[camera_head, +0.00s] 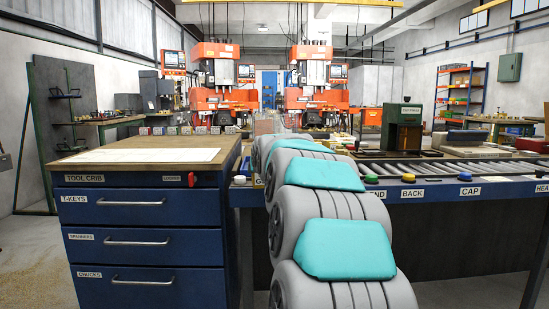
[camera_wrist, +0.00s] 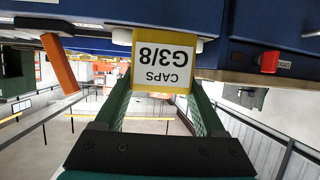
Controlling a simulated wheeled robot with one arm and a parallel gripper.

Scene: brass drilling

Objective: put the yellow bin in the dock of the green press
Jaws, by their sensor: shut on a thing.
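In the wrist view, which looks upside down, my gripper (camera_wrist: 162,92) has its two green fingers shut on the sides of the yellow bin (camera_wrist: 137,76). The bin's white label reads "CAPS G3/8" and appears inverted. In the head view my grey and teal arm reaches away from me and hides my gripper and most or all of the bin. The green press (camera_head: 403,130) stands on the bench to the right of my arm. I cannot make out its dock clearly.
A blue tool crib (camera_head: 145,245) with a wooden top stands at the left. A roller conveyor (camera_head: 450,168) runs along the bench, with coloured buttons and labels on its front edge. A beige block (camera_head: 480,150) sits right of the press. Orange machines (camera_head: 222,85) stand behind.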

